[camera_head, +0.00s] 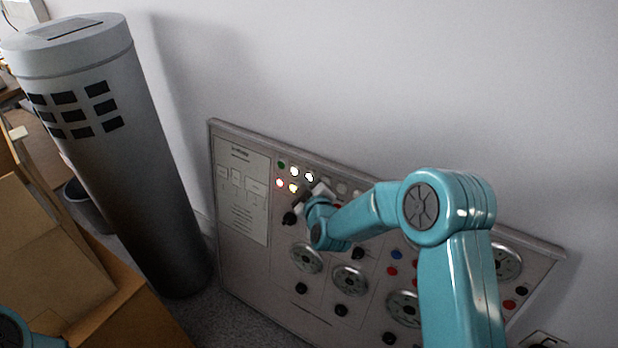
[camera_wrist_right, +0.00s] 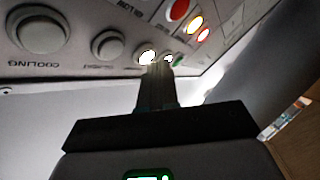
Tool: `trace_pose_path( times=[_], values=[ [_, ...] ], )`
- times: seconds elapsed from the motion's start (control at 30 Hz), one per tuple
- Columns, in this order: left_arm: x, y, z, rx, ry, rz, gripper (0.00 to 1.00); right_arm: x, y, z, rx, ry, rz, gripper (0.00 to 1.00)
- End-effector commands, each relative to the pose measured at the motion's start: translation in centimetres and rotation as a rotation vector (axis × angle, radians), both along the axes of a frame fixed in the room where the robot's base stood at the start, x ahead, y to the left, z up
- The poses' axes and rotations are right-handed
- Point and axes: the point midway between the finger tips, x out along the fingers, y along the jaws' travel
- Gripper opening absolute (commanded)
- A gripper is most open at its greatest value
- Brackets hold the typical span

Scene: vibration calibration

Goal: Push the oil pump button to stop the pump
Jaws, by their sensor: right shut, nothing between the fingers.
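The grey control panel (camera_head: 235,275) leans against the wall, with rows of buttons, lamps and dials. My right gripper (camera_head: 312,192) is at its upper left, by the two lit white buttons (camera_head: 301,174). In the right wrist view the gripper (camera_wrist_right: 158,68) is shut and empty. Its tips overlap the lit white buttons (camera_wrist_right: 147,57); I cannot tell whether they touch. A red button (camera_wrist_right: 178,9) is above the tips. Labels are too small or blurred to tell which is the oil pump button. My left gripper is out of view; part of that arm shows at bottom left.
A tall grey cylinder (camera_head: 155,170) stands left of the panel. Cardboard boxes (camera_head: 60,255) fill the lower left. A lit yellow button (camera_wrist_right: 195,24) and grey buttons, one labelled COOLING (camera_wrist_right: 38,30), are near the tips. My right arm hides part of the panel.

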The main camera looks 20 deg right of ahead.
Motion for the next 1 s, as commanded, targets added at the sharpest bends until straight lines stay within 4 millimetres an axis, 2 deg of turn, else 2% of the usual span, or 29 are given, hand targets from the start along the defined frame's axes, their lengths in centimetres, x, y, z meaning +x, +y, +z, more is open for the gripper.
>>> trace_pose_path(
  times=[1.0],
  values=[
    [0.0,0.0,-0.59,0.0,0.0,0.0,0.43,0.43,-0.58,-0.13,0.001,-0.001,-0.001,0.0]
  ],
)
